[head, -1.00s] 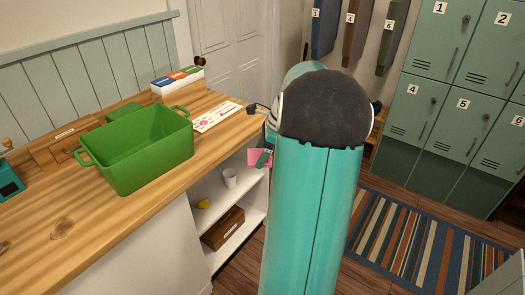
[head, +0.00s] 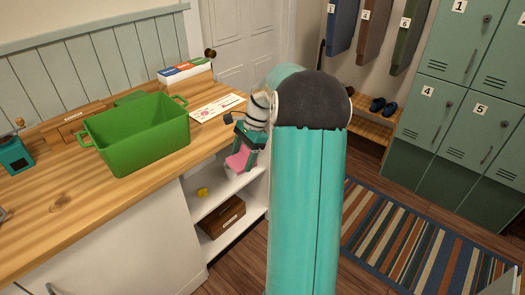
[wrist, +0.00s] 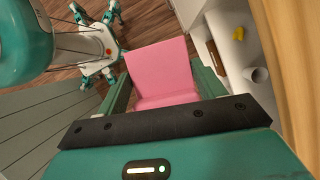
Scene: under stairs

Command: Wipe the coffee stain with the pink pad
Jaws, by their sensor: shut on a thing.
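The pink pad (head: 238,159) is in my gripper (head: 244,146), beside the worktop edge and in front of the open shelves. In the wrist view the pink pad (wrist: 160,68) sits between the two green fingers of my gripper (wrist: 163,88), which is shut on it. The pad looks bent, with one face tilted up. I cannot make out a coffee stain for sure. A round brown mark (head: 60,203) on the worktop looks like a wood knot. My arm hides part of the area behind it.
The shelves hold a yellow thing (head: 202,191) and a brown box (head: 222,215). Lockers (head: 445,110) stand right.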

